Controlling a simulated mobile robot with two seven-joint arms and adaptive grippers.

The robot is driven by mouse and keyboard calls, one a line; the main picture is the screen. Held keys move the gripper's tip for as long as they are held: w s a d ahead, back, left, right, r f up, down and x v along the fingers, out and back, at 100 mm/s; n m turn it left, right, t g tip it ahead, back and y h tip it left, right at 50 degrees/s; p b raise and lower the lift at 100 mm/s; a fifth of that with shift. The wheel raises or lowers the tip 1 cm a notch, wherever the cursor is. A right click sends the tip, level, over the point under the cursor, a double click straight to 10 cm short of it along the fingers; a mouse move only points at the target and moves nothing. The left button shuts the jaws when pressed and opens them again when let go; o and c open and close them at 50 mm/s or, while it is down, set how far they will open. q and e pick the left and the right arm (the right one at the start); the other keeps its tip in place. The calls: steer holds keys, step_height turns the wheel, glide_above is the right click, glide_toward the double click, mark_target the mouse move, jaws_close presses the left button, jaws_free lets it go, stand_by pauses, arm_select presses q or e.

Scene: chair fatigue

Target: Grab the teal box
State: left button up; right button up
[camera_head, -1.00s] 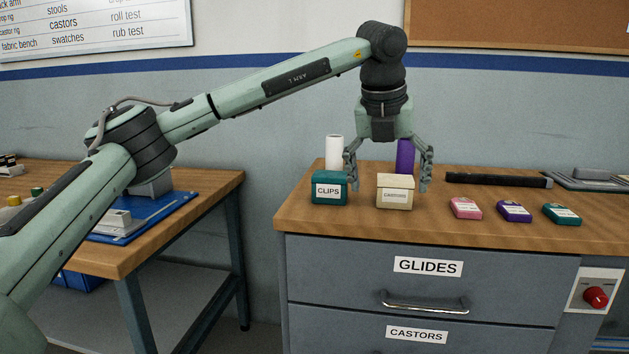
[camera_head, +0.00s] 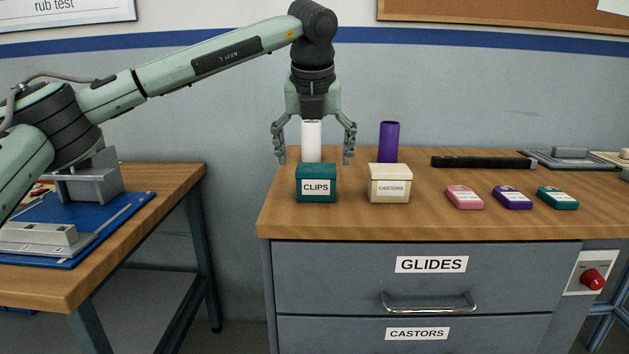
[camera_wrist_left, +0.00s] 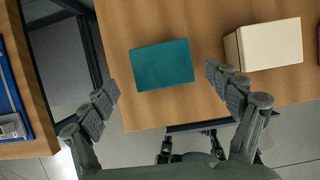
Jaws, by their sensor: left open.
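The teal box (camera_head: 316,184), labelled CLIPS, stands upright near the left end of the wooden counter. My left gripper (camera_head: 314,157) is open and empty, pointing down above and around the level of the teal box's top, with one finger on each side in the head view. In the left wrist view the teal box (camera_wrist_left: 162,64) lies ahead, between and beyond the spread fingertips (camera_wrist_left: 162,88), with no contact visible. My right gripper is not in view.
A cream CASTORS box (camera_head: 390,184) stands close to the right of the teal box. A white cylinder (camera_head: 312,141) and a purple cylinder (camera_head: 389,142) stand behind. Pink (camera_head: 464,197), purple (camera_head: 512,197) and teal (camera_head: 557,198) small packs lie farther right. The counter (camera_head: 430,222) front is clear.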

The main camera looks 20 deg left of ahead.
mark_target(316, 168)
arm_select(q)
steer(key=p+x, duration=0.1)
steer(key=x, duration=0.4)
steer(key=shift+w+d, duration=0.1)
steer(key=shift+d, duration=0.05)
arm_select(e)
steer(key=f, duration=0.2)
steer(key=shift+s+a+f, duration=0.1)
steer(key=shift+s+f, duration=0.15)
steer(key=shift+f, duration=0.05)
arm_select(q)
steer(key=shift+c, duration=0.6)
steer(key=c, duration=1.2)
